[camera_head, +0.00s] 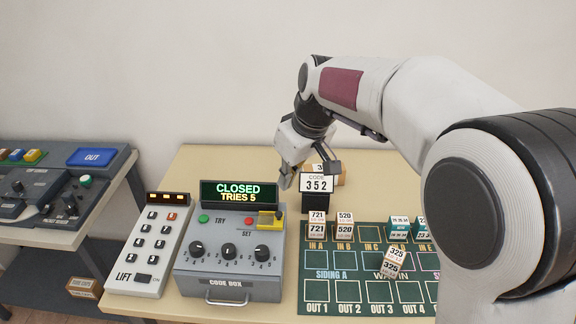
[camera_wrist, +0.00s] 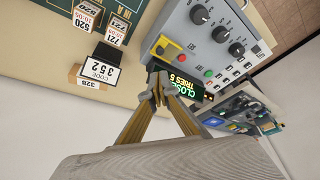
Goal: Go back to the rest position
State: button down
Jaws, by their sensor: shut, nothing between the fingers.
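My gripper (camera_head: 287,181) is shut and empty in the head view. It hangs above the table behind the code box, left of the code card. In the wrist view its fingertips (camera_wrist: 157,91) meet in front of the code box display. The grey code box (camera_head: 229,270) has three black dials, and its display (camera_head: 238,193) reads CLOSED, TRIES 5. It also shows upside down in the wrist view (camera_wrist: 190,40). The black stand with the code card (camera_head: 317,186) reads 352 and stands right of my gripper.
The lift keypad (camera_head: 152,250) stands left of the code box. A green board (camera_head: 345,292) with several numbered blocks, one labelled 325 (camera_head: 396,254), covers the table's front right. A control console (camera_head: 60,190) with an OUT button stands far left. The tan table (camera_head: 215,160) is bare behind the code box.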

jog(key=shift+m, duration=0.3)
jog(key=s+d+m+t+h, duration=0.1)
jog(key=s+d+m, duration=0.1)
jog(key=s+d, duration=0.4)
jog(key=s+d+m+t+h, duration=0.1)
jog(key=s+d+m, duration=0.2)
jog(key=s+d, duration=0.4)
jog(key=s+d+m, duration=0.3)
jog(key=s+d, duration=0.4)
jog(key=s, duration=1)
jog(key=shift+d+r+t+h, duration=0.25)
jog(key=shift+t+h, duration=0.15)
jog(key=shift+a, duration=0.1)
dwell(2.4)
